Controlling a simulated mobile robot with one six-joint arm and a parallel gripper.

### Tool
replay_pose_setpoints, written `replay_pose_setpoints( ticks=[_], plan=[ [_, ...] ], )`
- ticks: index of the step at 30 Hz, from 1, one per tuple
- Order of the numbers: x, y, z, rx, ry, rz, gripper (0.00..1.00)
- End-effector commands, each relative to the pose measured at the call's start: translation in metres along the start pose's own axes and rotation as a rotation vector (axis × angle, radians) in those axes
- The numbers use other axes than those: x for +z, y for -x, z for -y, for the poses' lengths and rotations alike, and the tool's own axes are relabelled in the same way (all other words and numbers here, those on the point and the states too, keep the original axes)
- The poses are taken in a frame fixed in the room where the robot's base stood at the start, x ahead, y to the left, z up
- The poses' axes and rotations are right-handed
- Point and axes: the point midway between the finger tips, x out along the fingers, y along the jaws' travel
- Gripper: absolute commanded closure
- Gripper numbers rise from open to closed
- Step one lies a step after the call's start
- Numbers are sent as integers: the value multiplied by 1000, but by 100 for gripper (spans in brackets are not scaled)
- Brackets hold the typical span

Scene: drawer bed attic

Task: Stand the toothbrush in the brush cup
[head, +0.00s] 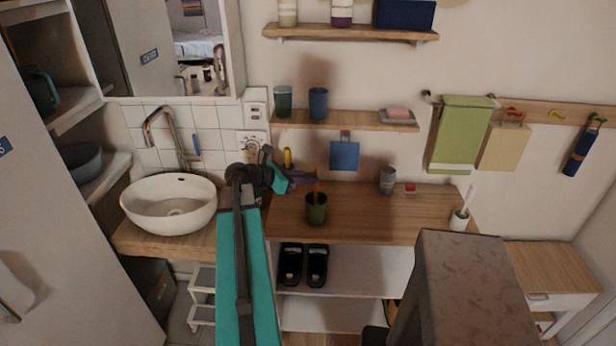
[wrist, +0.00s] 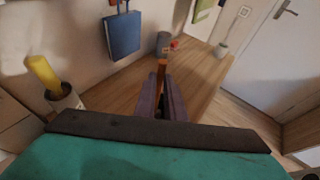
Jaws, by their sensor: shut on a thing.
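My gripper (head: 312,177) is shut on the toothbrush (head: 317,187), a thin orange stick, over the wooden counter. The toothbrush is roughly upright, and its lower part meets the mouth of a dark green cup (head: 316,211). I take this as the brush cup. I cannot tell how far the toothbrush goes inside it. In the wrist view the orange toothbrush (wrist: 161,70) rises between my purple-grey fingers (wrist: 161,98). The green cup is hidden there.
The wooden counter (head: 375,220) holds a grey cup (head: 388,180), a small red item (head: 409,188) and a white holder with a brush (head: 459,219). A basin (head: 168,207) is at left. A shelf (head: 345,121) with two cups hangs above. The counter right of the green cup is clear.

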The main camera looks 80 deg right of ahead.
Motion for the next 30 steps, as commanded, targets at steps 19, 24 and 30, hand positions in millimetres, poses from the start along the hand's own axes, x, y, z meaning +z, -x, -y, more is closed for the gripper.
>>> replay_pose_setpoints(
  ticks=[19,24,30],
  plan=[
    [-1,0,0,1,0,0,68],
    [-1,0,0,1,0,0,68],
    [-2,8,-1,3,0,1,68]
  ],
)
